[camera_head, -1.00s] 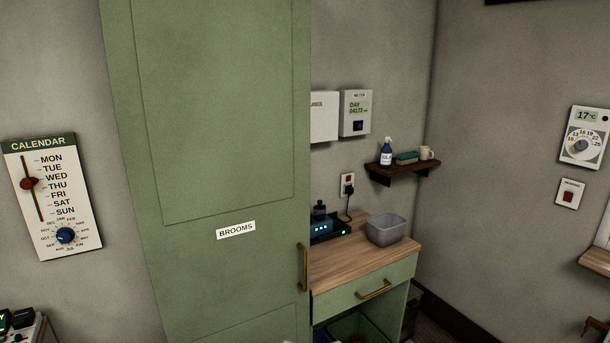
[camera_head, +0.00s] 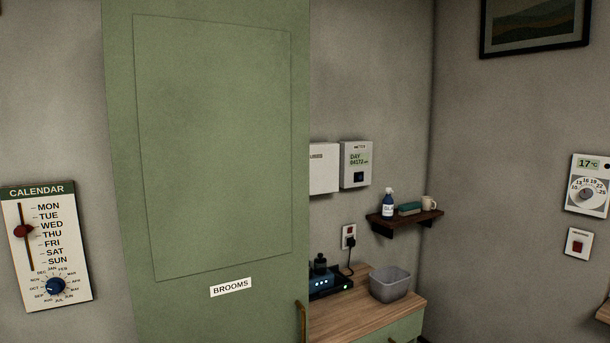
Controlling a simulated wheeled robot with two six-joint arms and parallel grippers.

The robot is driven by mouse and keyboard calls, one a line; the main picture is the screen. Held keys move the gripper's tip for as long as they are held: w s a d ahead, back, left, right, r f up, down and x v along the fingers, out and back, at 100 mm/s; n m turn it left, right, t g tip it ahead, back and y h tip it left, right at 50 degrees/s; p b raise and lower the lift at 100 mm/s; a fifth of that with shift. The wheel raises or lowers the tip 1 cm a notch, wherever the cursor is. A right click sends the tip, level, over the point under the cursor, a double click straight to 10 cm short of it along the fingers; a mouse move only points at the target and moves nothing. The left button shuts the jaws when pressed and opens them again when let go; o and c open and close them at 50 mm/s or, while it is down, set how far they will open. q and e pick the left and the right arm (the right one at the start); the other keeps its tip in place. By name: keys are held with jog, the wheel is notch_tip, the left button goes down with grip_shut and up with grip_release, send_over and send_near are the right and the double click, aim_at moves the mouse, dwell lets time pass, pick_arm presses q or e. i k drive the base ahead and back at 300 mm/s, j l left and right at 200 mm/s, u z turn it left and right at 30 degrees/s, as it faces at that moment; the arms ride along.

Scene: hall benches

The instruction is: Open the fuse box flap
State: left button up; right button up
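A white box (camera_head: 322,168) hangs on the back wall, just right of the tall green cupboard. Its left part is hidden behind the cupboard, and its label is cut off, so I cannot read it in full. It looks like the fuse box, and its front looks closed. A white meter (camera_head: 356,165) reading "DAY" hangs close beside it on the right. Neither of my grippers is in view.
The tall green cupboard (camera_head: 215,150) marked "BROOMS" stands in front and blocks the middle. Behind it are a wooden counter (camera_head: 365,312) with a grey bin (camera_head: 391,284) and a black device (camera_head: 330,282). A small dark shelf (camera_head: 405,220) holds a spray bottle, a green item and a mug.

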aim_at(324, 159)
jog(key=i+l+u, duration=0.15)
jog(key=i+l, duration=0.3)
jog(key=i+l+u, duration=0.1)
jog(key=i+l, duration=0.3)
jog(key=l, duration=0.2)
